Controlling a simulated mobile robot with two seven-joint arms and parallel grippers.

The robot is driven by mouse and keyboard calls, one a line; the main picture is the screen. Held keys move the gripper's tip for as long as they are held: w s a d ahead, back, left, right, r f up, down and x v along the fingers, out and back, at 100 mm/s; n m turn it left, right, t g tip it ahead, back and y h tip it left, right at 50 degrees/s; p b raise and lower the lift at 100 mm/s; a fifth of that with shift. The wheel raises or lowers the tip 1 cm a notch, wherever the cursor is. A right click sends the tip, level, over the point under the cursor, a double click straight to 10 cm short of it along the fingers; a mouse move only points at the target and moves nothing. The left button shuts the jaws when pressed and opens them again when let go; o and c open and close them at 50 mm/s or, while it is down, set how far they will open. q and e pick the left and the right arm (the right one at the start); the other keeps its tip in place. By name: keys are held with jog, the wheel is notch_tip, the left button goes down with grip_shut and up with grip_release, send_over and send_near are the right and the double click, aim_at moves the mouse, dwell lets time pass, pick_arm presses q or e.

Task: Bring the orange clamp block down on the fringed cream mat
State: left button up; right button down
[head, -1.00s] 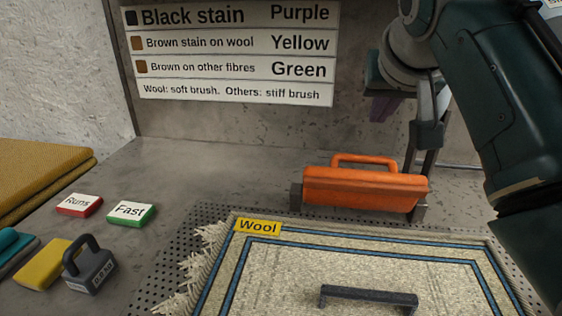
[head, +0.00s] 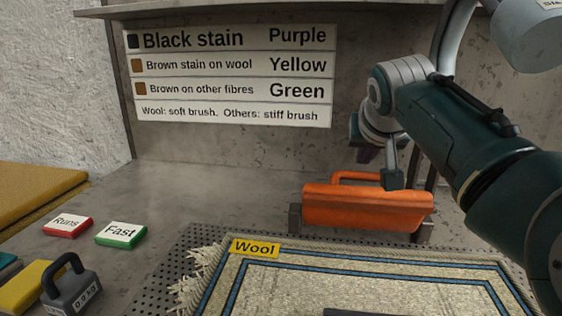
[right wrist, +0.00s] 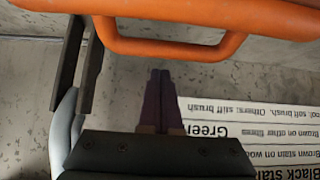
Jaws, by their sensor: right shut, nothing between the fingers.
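The orange clamp block (head: 362,209) with its loop handle (head: 350,177) is at the far edge of the fringed cream mat (head: 300,294), held between dark grey brackets. It looks raised clear of the mat, though its underside is hidden. My right gripper (head: 368,155) is shut and empty, just above and behind the handle, fingers partly hidden by the wrist. In the right wrist view the shut fingertips (right wrist: 160,75) point toward the orange handle (right wrist: 165,48), with a visible gap. The mat has blue border lines and a yellow "Wool" tag (head: 255,248). My left gripper is out of view.
A sign board (head: 235,77) hangs on the back wall. Red "Runs" (head: 67,225) and green "Fast" (head: 121,233) blocks, a grey weight (head: 72,290) and a yellow block (head: 22,290) lie on the left. The counter behind the blocks is clear.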

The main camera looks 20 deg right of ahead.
aim_at(362, 201)
jog(key=shift+s+a+f+p, duration=0.1)
jog(key=shift+s+a+p, duration=0.15)
jog(key=shift+s+a, duration=0.35)
jog(key=shift+s+a+f+p, duration=0.1)
jog(key=shift+s+a+p, duration=0.15)
jog(key=shift+s, duration=0.55)
jog(key=shift+d, duration=0.1)
